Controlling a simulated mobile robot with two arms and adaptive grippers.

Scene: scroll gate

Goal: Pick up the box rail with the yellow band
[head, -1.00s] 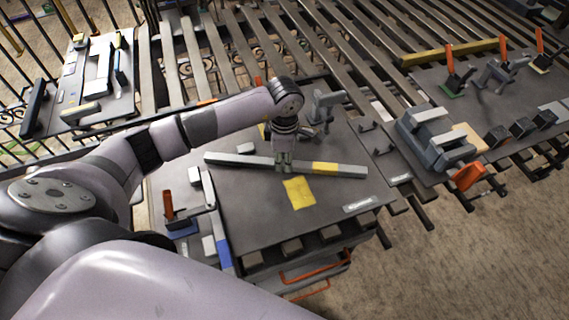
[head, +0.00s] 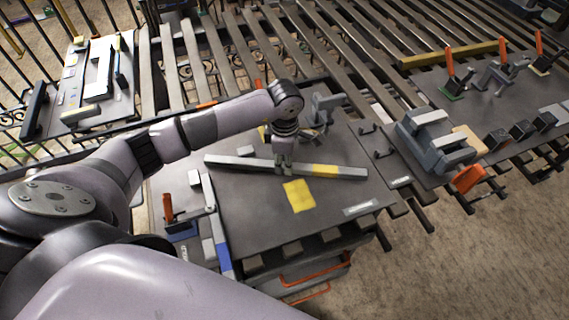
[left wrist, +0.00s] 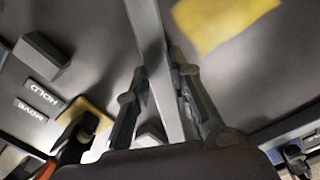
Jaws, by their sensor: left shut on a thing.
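The box rail with the yellow band (head: 240,163) is a long grey bar lying across the dark table plate, its yellow band (head: 324,170) right of its middle. My left gripper (head: 284,168) points down at the rail's middle, left of the band, and is shut on it. In the left wrist view, the rail (left wrist: 158,75) runs between the two fingers of my left gripper (left wrist: 160,100). I cannot tell whether the rail is clear of the plate. My right gripper is in neither view.
A yellow square (head: 299,195) is on the plate in front of the rail. A grey clamp fixture (head: 325,108) stands behind it. A rail with a blue part (head: 221,250) and an orange-handled clamp (head: 168,210) are at the left. A grey vise-like block (head: 436,140) stands at the right.

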